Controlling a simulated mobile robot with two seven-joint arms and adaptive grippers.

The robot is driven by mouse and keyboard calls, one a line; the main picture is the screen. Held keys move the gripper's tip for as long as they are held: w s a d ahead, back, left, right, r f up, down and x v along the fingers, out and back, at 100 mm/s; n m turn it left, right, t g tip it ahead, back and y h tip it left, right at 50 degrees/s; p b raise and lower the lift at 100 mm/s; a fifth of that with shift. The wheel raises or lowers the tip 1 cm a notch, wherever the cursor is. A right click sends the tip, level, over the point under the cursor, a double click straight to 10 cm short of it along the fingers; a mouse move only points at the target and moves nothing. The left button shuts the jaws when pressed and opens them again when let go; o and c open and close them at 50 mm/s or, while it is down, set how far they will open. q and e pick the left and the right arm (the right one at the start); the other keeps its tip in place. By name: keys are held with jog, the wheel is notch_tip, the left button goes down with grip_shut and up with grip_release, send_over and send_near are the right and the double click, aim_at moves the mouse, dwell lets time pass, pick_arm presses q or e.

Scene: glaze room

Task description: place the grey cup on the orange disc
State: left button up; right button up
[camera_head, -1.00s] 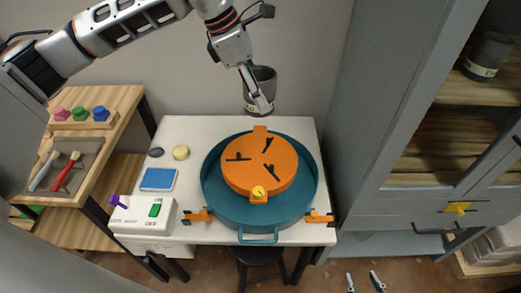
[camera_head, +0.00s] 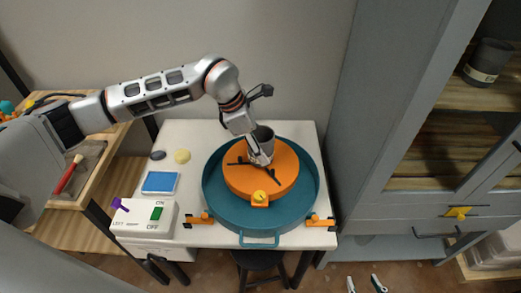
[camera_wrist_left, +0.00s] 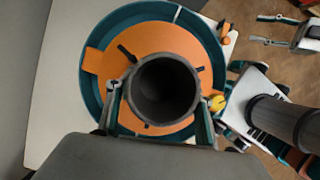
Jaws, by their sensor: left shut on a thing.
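The grey cup (camera_head: 265,140) is between the fingers of my left gripper (camera_head: 260,157), which is shut on it. It is over the rear middle part of the orange disc (camera_head: 240,181); I cannot tell whether its base touches. In the left wrist view I look down into the cup's dark opening (camera_wrist_left: 163,88), with a finger on each side and the orange disc (camera_wrist_left: 165,42) around it. The disc has black slotted pieces and a yellow knob (camera_head: 259,196) at its front. My right gripper (camera_head: 364,284) is open and empty at the bottom edge.
The disc sits in a teal basin (camera_head: 212,200) with orange clamps (camera_head: 201,218) on a white table (camera_head: 190,135). A blue sponge (camera_head: 160,181) and a switch box (camera_head: 145,217) are left. Another grey cup (camera_head: 488,62) stands in the right cabinet.

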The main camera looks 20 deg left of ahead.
pick_arm(q)
jog(key=shift+f, duration=0.8)
jog(key=o, duration=1.3)
jog(key=shift+f, duration=0.2)
jog(key=shift+r, duration=0.1)
jog(key=shift+a+r, duration=0.1)
jog(key=shift+r, duration=0.15)
jog(key=v, duration=1.1)
jog(key=shift+a+r+b, duration=0.2)
jog(key=shift+r+b, duration=0.1)
jog(key=shift+b, duration=0.05)
jog(key=shift+s, duration=0.1)
